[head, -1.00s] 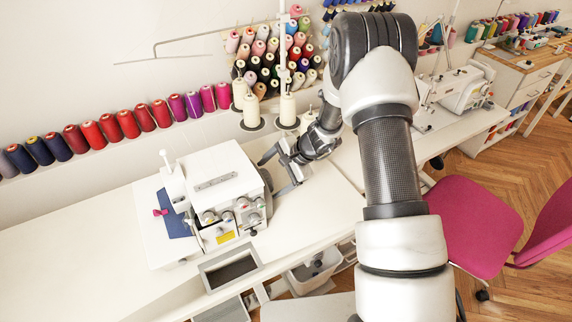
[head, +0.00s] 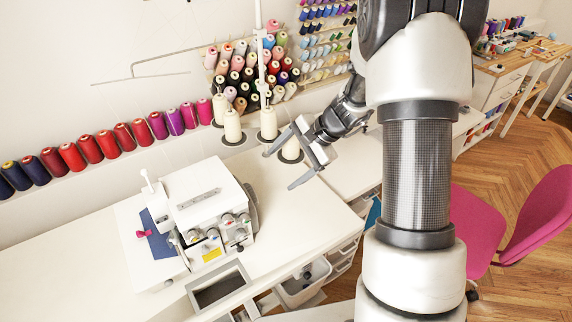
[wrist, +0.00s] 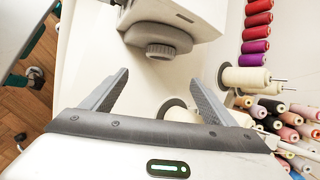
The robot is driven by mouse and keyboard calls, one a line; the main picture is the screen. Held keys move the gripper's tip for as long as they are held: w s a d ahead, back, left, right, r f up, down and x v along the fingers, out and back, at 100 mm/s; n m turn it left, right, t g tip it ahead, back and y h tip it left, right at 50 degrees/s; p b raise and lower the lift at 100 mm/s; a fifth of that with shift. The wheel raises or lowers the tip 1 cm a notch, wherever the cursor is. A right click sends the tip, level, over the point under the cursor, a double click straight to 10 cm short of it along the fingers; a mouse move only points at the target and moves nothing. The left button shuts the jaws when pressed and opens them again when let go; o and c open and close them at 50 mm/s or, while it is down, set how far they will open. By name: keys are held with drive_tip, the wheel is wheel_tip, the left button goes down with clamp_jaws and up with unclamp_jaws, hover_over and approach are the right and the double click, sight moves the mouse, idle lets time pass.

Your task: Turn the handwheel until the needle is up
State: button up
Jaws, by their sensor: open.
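The white sewing machine (head: 205,195) stands on the white table, with dials and a yellow label on its front. Its grey round handwheel (wrist: 160,50) shows in the wrist view on the machine's near end, beyond my fingertips and roughly between them. In the head view the handwheel (head: 252,196) is a dark edge on the machine's right side. My gripper (head: 278,170) is open and empty, to the right of the machine and apart from it. Its two fingers (wrist: 160,80) are spread in the wrist view. The needle cannot be made out in either view.
Cream thread cones (head: 233,126) stand behind the machine, close to my gripper. Rows of coloured spools (head: 125,135) line the wall. A rectangular opening (head: 217,288) lies at the table's front. The tabletop (head: 285,215) right of the machine is clear. A pink chair (head: 490,225) stands right.

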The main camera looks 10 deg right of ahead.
drive_tip(key=n+t+y+b, duration=0.15)
drive_tip(key=t+b, duration=0.25)
drive_tip(key=b, duration=1.7)
approach(255, 194)
drive_tip(key=shift+m+y, duration=0.25)
drive_tip(key=b+x, duration=0.1)
drive_tip(key=x, duration=0.3)
drive_tip(key=d+b+x, duration=0.1)
drive_tip(key=x, duration=0.2)
drive_tip(key=f+b+x, duration=0.1)
drive_tip(key=x, duration=0.3)
drive_tip(key=shift+w+f, duration=0.2)
drive_tip(key=shift+w, duration=0.35)
drive_tip(key=shift+c, duration=0.3)
